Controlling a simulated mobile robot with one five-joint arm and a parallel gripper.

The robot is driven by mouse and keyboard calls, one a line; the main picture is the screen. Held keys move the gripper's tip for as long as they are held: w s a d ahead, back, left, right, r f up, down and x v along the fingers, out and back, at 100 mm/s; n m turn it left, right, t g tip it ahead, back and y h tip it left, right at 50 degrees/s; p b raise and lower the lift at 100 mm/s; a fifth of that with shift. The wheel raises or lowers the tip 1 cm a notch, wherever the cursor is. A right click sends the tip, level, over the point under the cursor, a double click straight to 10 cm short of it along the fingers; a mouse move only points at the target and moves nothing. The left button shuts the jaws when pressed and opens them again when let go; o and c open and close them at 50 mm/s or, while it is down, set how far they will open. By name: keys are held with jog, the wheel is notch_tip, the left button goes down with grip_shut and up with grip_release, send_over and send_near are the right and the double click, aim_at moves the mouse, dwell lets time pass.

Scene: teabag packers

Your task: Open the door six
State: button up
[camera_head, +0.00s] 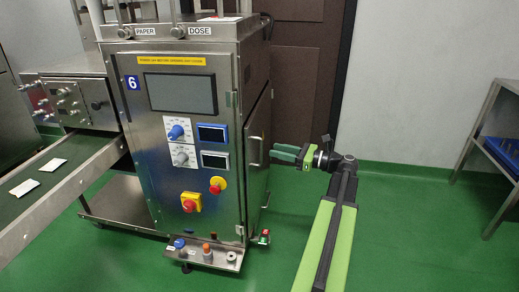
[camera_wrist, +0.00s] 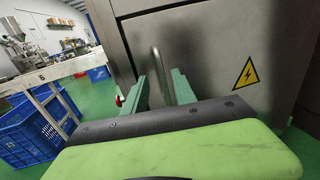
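The machine marked 6 (camera_head: 150,110) is a steel cabinet. Its side door (camera_head: 259,115) faces right and looks closed. The door also fills much of the wrist view (camera_wrist: 213,60), with a yellow lightning warning sign (camera_wrist: 246,73). A vertical metal bar handle (camera_wrist: 159,66) stands on the door. My gripper (camera_head: 273,153) is beside this door in the head view, its green fingers pointing at it. In the wrist view my gripper (camera_wrist: 160,76) is open, with the handle seen between the two fingers. I cannot tell whether either finger touches it.
A conveyor (camera_head: 60,175) with white teabag packets runs out at the left. A small metal stand with buttons (camera_head: 205,254) sits low at the machine's front. A table (camera_head: 490,130) is at the right edge. Blue crates (camera_wrist: 25,130) show at left.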

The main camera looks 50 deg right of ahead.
send_over(261, 163)
jog(key=shift+w+d, duration=0.1)
jog(key=shift+d, duration=0.15)
grip_shut()
jog(key=shift+a, duration=0.1)
dwell(1.2)
